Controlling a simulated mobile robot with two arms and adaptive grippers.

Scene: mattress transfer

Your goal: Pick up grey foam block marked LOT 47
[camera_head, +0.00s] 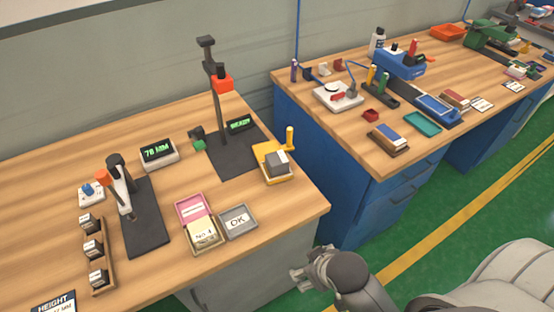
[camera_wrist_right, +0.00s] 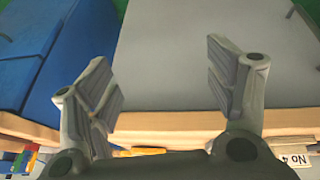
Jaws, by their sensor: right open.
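A grey block (camera_head: 277,163) with a pale top patch sits on a yellow stand (camera_head: 268,176) near the right end of the near bench. No LOT 47 lettering can be read on it. Several small dark blocks with white labels (camera_head: 92,249) stand in a wooden rack at the left; their lettering is too small to read. My right gripper (camera_head: 299,274) is off the bench's front right corner, below the top and apart from the blocks. In the right wrist view its fingers (camera_wrist_right: 160,80) are spread with nothing between them. My left gripper is not in view.
Pink, yellow and grey trays (camera_head: 238,222) lie near the front edge, the grey one marked OK. A tall gauge stand (camera_head: 240,150) rises behind the yellow stand.

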